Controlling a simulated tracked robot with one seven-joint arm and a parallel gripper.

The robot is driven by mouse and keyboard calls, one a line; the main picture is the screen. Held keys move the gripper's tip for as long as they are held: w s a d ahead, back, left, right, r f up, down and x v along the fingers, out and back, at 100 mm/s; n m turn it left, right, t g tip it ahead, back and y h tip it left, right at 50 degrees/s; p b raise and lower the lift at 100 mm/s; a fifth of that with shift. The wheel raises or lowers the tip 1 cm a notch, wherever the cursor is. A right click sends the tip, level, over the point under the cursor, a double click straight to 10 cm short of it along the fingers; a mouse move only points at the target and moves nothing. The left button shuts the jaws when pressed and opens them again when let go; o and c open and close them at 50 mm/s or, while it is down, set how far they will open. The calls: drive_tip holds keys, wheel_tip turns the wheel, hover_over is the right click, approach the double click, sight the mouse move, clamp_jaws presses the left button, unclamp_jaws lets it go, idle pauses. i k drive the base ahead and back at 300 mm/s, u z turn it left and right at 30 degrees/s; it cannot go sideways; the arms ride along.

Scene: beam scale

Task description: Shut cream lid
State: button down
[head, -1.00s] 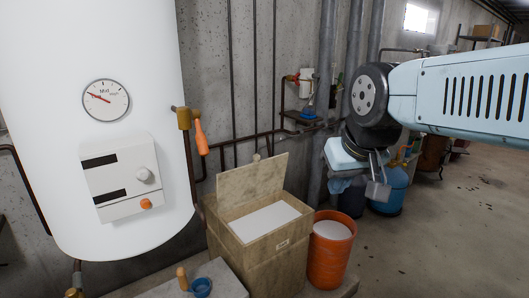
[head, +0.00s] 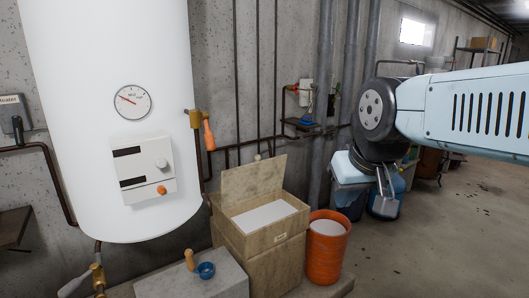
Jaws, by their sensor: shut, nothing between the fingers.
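A cream box (head: 264,243) stands on a low ledge in the middle of the head view, with pale white contents showing inside. Its cream lid (head: 253,184) is open, tilted up at the back of the box, with a small knob at its top edge. My gripper (head: 388,196) hangs at the right of the view, well to the right of the box and apart from it. Its fingers are shut and empty.
An orange bucket (head: 326,250) with white contents stands just right of the box. A grey block (head: 200,278) with a blue scoop (head: 206,270) is at front left. A white boiler (head: 75,90) fills the left. Free floor (head: 450,245) lies to the right.

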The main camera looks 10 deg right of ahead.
sight(240, 184)
drive_tip(key=u, duration=0.2)
drive_tip(key=i, duration=0.95)
drive_tip(key=z, duration=0.1)
